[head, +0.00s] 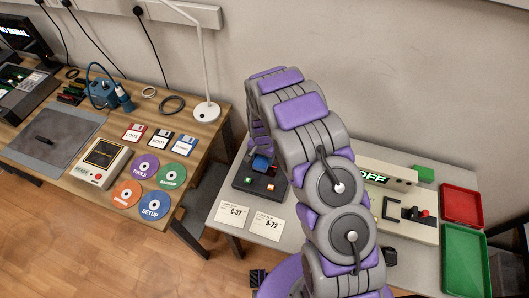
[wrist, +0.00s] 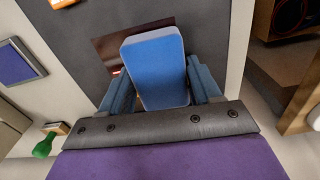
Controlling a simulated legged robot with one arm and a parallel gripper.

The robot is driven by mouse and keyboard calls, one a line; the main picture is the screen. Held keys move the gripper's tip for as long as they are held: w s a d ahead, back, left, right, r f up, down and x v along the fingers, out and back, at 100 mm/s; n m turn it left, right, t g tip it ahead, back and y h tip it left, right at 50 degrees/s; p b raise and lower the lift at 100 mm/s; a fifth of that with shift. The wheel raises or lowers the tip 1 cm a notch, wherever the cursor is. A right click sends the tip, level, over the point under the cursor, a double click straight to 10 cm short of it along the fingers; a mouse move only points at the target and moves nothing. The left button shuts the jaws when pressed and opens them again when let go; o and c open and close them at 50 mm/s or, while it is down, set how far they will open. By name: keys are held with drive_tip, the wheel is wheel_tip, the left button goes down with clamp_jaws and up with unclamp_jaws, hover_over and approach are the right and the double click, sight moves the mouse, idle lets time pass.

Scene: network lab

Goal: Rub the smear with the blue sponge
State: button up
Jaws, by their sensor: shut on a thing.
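The blue sponge (wrist: 155,62) is held between the two fingers of my gripper (wrist: 158,84) in the wrist view. A dark reddish-brown patch, likely the smear (wrist: 106,48), shows beside and behind the sponge on a dark grey panel (wrist: 205,20). The sponge covers part of it. I cannot tell whether the sponge touches the panel. In the head view a bit of the blue sponge (head: 262,163) shows over the dark panel (head: 245,178), left of my arm. My arm hides most of the gripper there.
The panel carries a green and an orange button (head: 270,187). Two white cards (head: 266,225) lie in front of it. A device with a lit display (head: 375,178), a red tray (head: 461,188) and a green tray (head: 447,260) stand right. A wooden table (head: 200,143) with discs is left, across a gap.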

drive_tip(key=shift+s+a, duration=0.1)
drive_tip(key=shift+a, duration=0.2)
drive_tip(key=shift+d+r+p, duration=0.15)
drive_tip(key=shift+r+p, duration=0.2)
drive_tip(key=shift+r, duration=0.9)
drive_tip(key=shift+r+p, duration=0.5)
drive_tip(key=shift+r, duration=1.25)
drive_tip(key=shift+r+p, duration=0.5)
drive_tip(key=shift+r, duration=1)
